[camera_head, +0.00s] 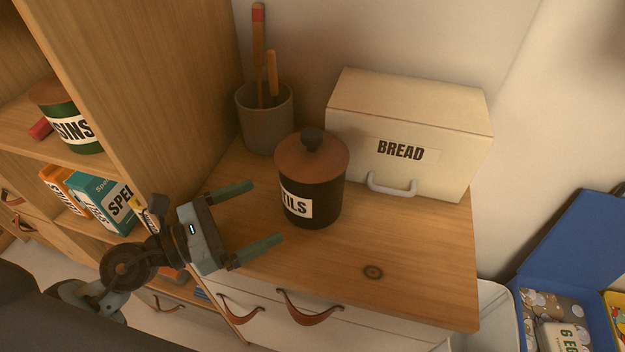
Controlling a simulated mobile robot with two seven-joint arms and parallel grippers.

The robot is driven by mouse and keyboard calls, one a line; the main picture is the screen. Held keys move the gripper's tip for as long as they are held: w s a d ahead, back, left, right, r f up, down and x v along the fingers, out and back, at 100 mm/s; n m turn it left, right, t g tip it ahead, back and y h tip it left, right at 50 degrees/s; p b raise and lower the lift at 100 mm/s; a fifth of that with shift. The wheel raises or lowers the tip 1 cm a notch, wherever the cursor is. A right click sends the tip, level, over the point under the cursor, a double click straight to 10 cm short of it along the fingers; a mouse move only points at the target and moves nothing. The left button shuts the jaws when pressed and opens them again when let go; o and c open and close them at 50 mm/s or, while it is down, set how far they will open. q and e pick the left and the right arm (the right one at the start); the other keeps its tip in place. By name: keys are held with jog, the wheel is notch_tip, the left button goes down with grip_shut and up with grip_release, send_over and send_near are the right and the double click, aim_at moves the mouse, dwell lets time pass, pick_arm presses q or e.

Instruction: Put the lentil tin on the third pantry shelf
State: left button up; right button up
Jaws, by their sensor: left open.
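The lentil tin (322,198) is dark and round with a brown lid, a dark knob and a white label ending in "TILS". It stands upright on the wooden counter (425,260). My left gripper (268,212) is open and empty, just left of the tin, with its two green fingers pointing towards it. The fingers look apart from the tin. The pantry shelves (25,125) are at the left; part of them is hidden by my left arm or outside the view. My right gripper is not in view.
A bread box (400,115) stands behind the tin, and a grey utensil pot (265,122) behind left. A green raisin tin (75,128) and a teal spelt box (100,200) occupy shelves. The counter's front right is clear. An open blue box (575,245) is at right.

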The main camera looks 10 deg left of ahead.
aim_at(283, 192)
pick_arm(q)
jog(key=shift+w+d+r, duration=0.25)
jog(key=shift+w+d, duration=0.2)
jog(key=shift+w, duration=0.05)
jog(key=shift+w+d+f, duration=0.2)
jog(key=shift+w, duration=0.05)
jog(key=shift+w+d+r+p, duration=0.1)
jog(key=shift+p, duration=0.25)
jog(key=x, duration=0.1)
jog(key=p+x, duration=0.1)
jog(key=x, duration=0.2)
jog(key=shift+w+r+p, duration=0.2)
jog(key=shift+r+p, duration=0.1)
jog(key=shift+w+d+f, duration=0.1)
jog(key=shift+w+d, duration=0.05)
jog(key=shift+d, duration=0.1)
jog(key=c, duration=1.2)
jog(key=shift+c, duration=0.3)
jog(key=shift+r, duration=0.45)
notch_tip(283, 192, up, 8)
jog(key=p, duration=0.3)
jog(key=shift+p, duration=0.3)
jog(key=shift+r, duration=0.7)
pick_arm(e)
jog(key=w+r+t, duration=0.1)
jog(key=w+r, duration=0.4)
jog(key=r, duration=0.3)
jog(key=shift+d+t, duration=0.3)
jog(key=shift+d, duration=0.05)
